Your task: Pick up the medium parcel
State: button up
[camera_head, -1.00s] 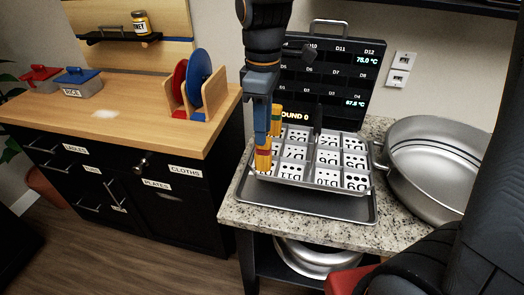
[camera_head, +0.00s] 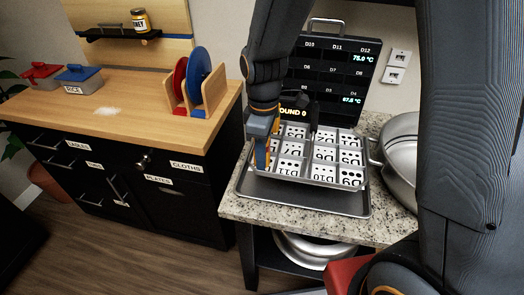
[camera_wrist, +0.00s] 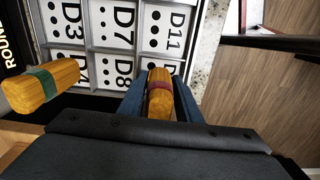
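A wooden block with a dark red band (camera_wrist: 160,95) sits between the two blue fingers of my gripper (camera_wrist: 160,92) in the wrist view. The fingers lie against both its sides with no clear gap. Its lower end is hidden. A second wooden block with a green band (camera_wrist: 42,86) is to the left, apart from the fingers. In the head view my gripper (camera_head: 262,152) points down at the left end of the compartment tray, largely hiding the blocks. Neither block has a visible size label, so I cannot tell which thing is the medium parcel.
A compartment tray (camera_head: 322,181) with D-labelled cells lies in a metal pan (camera_head: 300,201) on a granite counter (camera_head: 232,208). A display board (camera_head: 335,75) stands behind. A large steel pot (camera_head: 399,150) is close on the right. A wooden counter (camera_head: 135,90) is at left.

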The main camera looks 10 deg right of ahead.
jog(key=shift+c, duration=0.3)
jog(key=c, duration=0.7)
jog(key=shift+r, duration=0.1)
